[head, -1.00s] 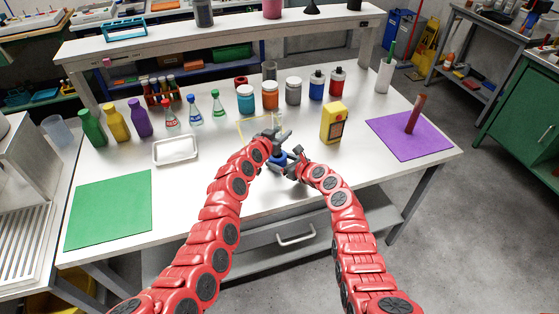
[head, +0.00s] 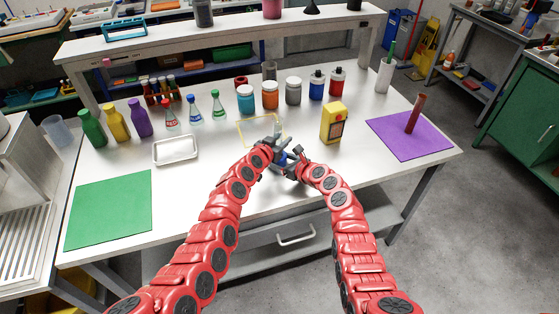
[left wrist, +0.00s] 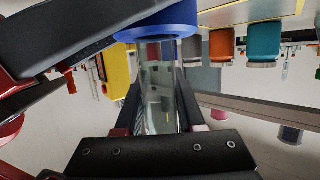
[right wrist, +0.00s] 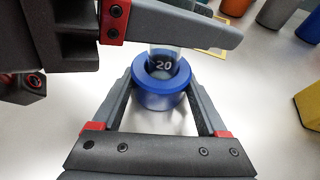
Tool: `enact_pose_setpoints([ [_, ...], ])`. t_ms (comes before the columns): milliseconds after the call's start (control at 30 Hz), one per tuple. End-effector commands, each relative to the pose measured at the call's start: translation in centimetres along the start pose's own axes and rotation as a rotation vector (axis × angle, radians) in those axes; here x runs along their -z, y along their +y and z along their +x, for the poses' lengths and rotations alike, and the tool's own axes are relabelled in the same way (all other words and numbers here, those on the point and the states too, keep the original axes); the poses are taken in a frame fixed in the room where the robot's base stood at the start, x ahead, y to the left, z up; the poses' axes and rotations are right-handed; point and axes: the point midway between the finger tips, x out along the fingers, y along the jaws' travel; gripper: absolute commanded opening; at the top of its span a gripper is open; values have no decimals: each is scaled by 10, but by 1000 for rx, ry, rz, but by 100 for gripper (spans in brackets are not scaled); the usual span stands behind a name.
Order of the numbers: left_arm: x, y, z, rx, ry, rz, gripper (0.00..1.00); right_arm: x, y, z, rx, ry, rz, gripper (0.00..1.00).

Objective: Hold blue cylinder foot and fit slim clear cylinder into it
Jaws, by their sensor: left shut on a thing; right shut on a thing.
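The blue cylinder foot (right wrist: 160,92) is a thick ring, held between the fingers of my right gripper (right wrist: 160,105) just above or on the table. The slim clear cylinder (left wrist: 158,88), marked 20, is upright between the fingers of my left gripper (left wrist: 158,105). In the right wrist view the cylinder's lower end (right wrist: 163,62) is within the foot's opening; how deep it sits is hidden. The left wrist view, upside down, shows the foot (left wrist: 165,20) around the cylinder's end. In the head view my left gripper (head: 276,142) is above my right gripper (head: 291,160), around the foot (head: 281,156).
A yellow outlined square (head: 243,121) lies behind the grippers. A yellow box (head: 332,122) stands close on the right, and several lidded jars (head: 269,96) stand behind. A white tray (head: 176,150) is to the left. The table's front is clear.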

Motion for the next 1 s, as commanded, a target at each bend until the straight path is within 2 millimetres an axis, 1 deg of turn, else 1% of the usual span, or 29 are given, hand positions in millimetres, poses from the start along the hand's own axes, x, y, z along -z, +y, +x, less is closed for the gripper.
enact_pose_setpoints([
  [33, -2, 0, 1, -1, 0, -1, 0, 2, 0, 0, -1, 4, 1, 22],
  [533, -14, -1, 5, 3, 3, 1, 0, 3, 0, 0, -1, 4, 1, 22],
  [867, -16, -1, 5, 4, 2, -1, 0, 3, 0, 0, -1, 4, 1, 22],
  [900, -16, -1, 5, 4, 2, -1, 40, 3, 0, 0, -1, 4, 1, 22],
  [967, -16, -1, 5, 4, 2, -1, 51, 3, 0, 0, -1, 4, 1, 22],
  [1000, -16, -1, 5, 3, 2, -1, 58, 3, 0, 0, -1, 4, 1, 22],
])
